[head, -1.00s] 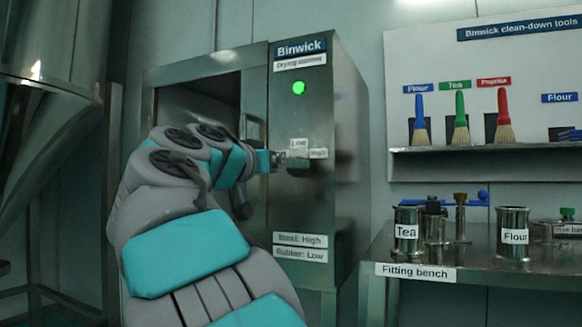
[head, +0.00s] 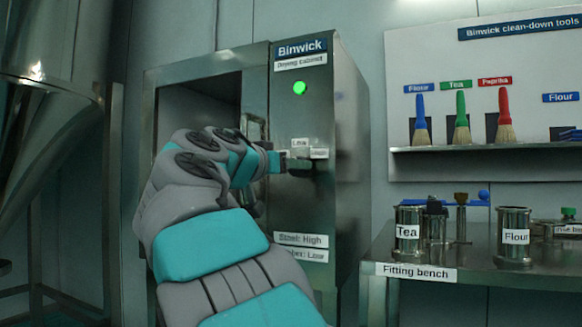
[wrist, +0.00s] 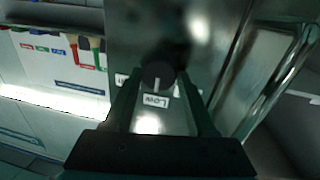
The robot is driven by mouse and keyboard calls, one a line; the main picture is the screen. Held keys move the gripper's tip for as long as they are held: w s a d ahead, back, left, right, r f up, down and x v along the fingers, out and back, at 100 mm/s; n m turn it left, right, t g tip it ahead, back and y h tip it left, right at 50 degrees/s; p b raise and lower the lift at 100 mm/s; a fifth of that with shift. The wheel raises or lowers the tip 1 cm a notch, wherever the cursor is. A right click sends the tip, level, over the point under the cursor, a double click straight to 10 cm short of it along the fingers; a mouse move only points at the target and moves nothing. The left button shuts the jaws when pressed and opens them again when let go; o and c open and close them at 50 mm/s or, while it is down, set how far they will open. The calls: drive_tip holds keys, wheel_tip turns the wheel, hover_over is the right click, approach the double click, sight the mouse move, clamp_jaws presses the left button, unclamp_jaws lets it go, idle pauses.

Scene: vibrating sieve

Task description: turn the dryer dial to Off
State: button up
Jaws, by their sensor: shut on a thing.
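The dryer dial (wrist: 157,75) is a dark round knob on the front panel of the Binwick drying cabinet (head: 345,120). In the wrist view it lies between my two fingers, and its white pointer mark lines up with the "Low" label (wrist: 155,101), which appears upside down. My gripper (head: 290,164) is shut on the dial, which is mostly hidden in the head view. The "Low" label also shows above the dial there (head: 299,142), with another label (head: 319,153) to its right. No Off label is readable. A green lamp (head: 299,88) glows above.
The cabinet's open bay (head: 190,100) is left of the panel, with a metal handle beside it. The fitting bench (head: 415,272) with several metal containers stands to the right. A tool board (head: 430,60) with brushes hangs behind it. A large metal hopper (head: 50,100) is at far left.

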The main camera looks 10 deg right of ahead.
drive_tip(key=c, duration=0.5)
drive_tip(key=shift+c, duration=0.2)
drive_tip(key=shift+n, duration=0.4)
drive_tip(key=shift+f+n+t+p, duration=0.1)
drive_tip(key=shift+n+t+p, duration=0.35)
drive_tip(key=shift+n+p, duration=1.85)
drive_tip(key=shift+f+n+t+p, duration=0.1)
drive_tip(key=shift+n+t+p, duration=0.55)
drive_tip(key=shift+n, duration=2.95)
